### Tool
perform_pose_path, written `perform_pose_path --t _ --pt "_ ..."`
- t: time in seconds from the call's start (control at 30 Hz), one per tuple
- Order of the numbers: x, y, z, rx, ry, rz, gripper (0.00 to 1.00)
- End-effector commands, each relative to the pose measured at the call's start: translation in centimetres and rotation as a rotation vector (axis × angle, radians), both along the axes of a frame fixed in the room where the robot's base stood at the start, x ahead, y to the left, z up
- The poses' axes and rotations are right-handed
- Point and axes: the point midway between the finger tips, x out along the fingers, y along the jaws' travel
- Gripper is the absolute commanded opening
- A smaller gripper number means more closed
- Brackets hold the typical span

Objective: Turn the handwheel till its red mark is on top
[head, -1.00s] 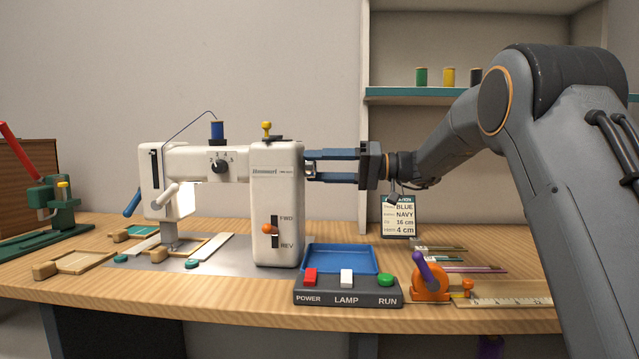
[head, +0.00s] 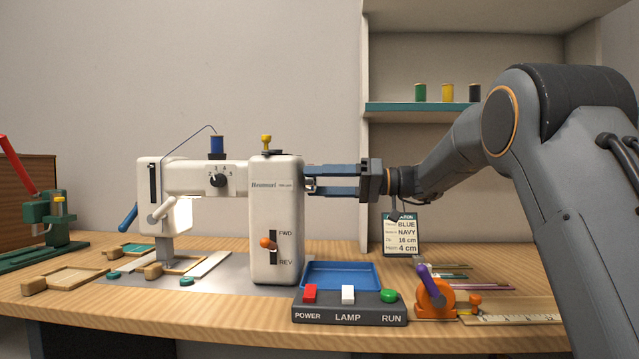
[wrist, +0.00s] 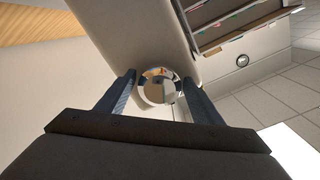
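The handwheel (wrist: 157,92) shows in the wrist view as a shiny round disc on the side of the white sewing machine (head: 276,220). My gripper (wrist: 159,80) is open, with one finger on each side of the wheel and narrow gaps beside it; contact is hard to judge. In the head view my gripper (head: 312,181) reaches in from the right, its fingertips at the machine's right side, where they mostly hide the wheel. I cannot make out a red mark on the wheel; its face carries small orange and dark patches, perhaps reflections.
A control box (head: 349,309) with red, white and green buttons and a blue tray (head: 340,275) stand below my gripper. An info card (head: 399,235) stands behind on the table (head: 180,307). A shelf (head: 425,107) with spools is above my arm.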

Motion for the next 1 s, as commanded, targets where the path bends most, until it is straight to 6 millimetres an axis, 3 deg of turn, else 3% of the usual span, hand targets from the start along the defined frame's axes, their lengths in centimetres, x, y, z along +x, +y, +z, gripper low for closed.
perform_pose_path --t 0.37,0.8,1.0 --pt "0.0 -0.1 0.1 0.002 -0.001 -0.001 0.71" --pt "-0.2 -6.3 0.1 0.001 0.0 -0.002 0.71" --pt "-0.2 -7.7 0.0 0.001 0.0 -0.001 0.71"
